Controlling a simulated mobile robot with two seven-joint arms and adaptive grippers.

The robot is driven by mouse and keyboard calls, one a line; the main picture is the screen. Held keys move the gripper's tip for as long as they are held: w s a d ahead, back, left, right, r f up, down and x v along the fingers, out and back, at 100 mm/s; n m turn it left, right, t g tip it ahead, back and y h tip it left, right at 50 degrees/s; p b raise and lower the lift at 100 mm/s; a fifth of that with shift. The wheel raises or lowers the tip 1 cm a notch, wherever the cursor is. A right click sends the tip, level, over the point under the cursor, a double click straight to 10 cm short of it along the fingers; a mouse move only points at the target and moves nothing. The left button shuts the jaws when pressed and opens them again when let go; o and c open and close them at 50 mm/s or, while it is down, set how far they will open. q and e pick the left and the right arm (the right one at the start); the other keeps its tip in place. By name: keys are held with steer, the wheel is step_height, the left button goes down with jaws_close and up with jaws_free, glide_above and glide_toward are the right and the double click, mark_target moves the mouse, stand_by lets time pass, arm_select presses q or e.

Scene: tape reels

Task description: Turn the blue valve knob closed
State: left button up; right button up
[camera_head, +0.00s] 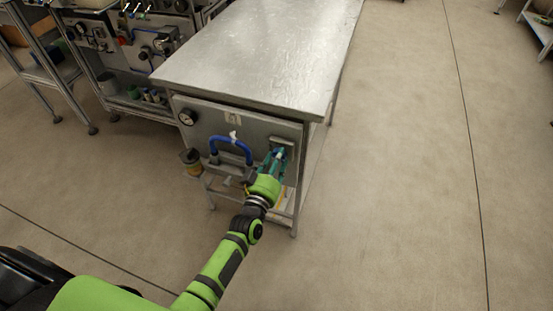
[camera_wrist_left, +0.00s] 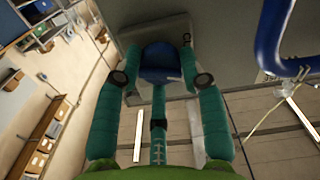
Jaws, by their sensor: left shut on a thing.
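The blue valve knob (camera_wrist_left: 160,62) shows in the left wrist view, round and dark blue, in front of a grey plate. My left gripper (camera_wrist_left: 161,80) has its green fingers on either side of the knob and is shut on it. In the head view, my left gripper (camera_head: 278,158) reaches the right part of the front panel (camera_head: 215,112) under the metal table and hides most of the knob. My right gripper is in neither view.
A blue curved hose (camera_head: 231,144) is left of my left gripper and also shows at the upper right of the wrist view (camera_wrist_left: 268,45). A round gauge (camera_head: 187,117) and a yellowish jar (camera_head: 191,161) are farther left. The floor (camera_head: 400,190) at right is clear.

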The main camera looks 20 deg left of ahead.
arm_select(q)
steer(key=shift+w+r+n, duration=0.1)
steer(key=shift+r+n, duration=0.05)
steer(key=shift+n, duration=0.75)
steer(key=shift+r+n, duration=0.1)
steer(key=shift+n, duration=0.8)
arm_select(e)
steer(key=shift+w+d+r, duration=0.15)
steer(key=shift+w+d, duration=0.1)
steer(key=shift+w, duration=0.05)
arm_select(q)
steer(key=shift+a, duration=0.1)
steer(key=o, duration=1.1)
steer(key=shift+o, duration=0.2)
steer(key=shift+f, duration=0.1)
steer(key=s, duration=1.2)
steer(key=shift+a, duration=0.2)
